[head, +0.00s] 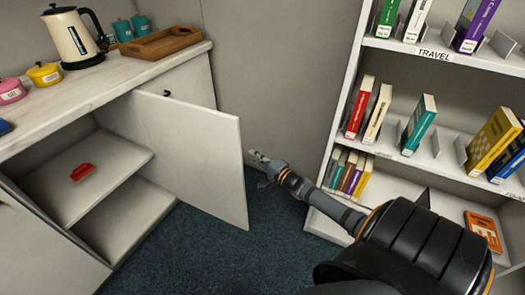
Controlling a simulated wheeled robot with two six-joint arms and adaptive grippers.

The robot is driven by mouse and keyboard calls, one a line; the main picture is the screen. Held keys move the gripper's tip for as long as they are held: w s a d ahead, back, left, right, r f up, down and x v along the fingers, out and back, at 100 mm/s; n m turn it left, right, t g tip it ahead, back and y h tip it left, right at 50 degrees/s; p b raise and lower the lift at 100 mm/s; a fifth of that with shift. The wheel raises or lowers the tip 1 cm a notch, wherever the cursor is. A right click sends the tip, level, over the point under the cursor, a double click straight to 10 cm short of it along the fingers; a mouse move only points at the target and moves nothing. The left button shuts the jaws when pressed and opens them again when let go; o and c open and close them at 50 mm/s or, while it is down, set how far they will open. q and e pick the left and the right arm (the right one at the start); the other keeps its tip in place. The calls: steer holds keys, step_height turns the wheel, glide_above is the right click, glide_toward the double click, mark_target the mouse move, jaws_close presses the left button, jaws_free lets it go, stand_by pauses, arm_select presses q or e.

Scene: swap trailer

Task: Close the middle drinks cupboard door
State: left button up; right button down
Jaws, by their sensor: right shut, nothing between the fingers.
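The open cupboard door (195,150) is a pale flat panel standing out from the white drinks cupboard (100,105). It appears hinged at the right side of the opening, and its free edge points to the right and toward me. The opening beside it shows a shelf (85,180). My right gripper (260,158) is shut and empty, just right of the door's free edge in the picture. A small gap shows between them, but I cannot tell the depth. My left gripper is not in view.
A red item (82,172) lies on the shelf. A kettle (74,38), a wooden tray (160,43) and colored pots (45,74) stand on the counter. A bookshelf (405,47) stands at right. Blue carpet (210,255) is clear below the door.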

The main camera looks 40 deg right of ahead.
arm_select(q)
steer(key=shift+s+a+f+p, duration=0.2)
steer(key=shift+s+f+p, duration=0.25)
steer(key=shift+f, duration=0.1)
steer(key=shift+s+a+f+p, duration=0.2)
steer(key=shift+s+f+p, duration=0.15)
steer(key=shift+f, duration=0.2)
arm_select(e)
steer(key=shift+s+a, duration=0.2)
steer(key=shift+a, duration=0.75)
steer(key=shift+s+a, duration=0.2)
steer(key=shift+a, duration=0.7)
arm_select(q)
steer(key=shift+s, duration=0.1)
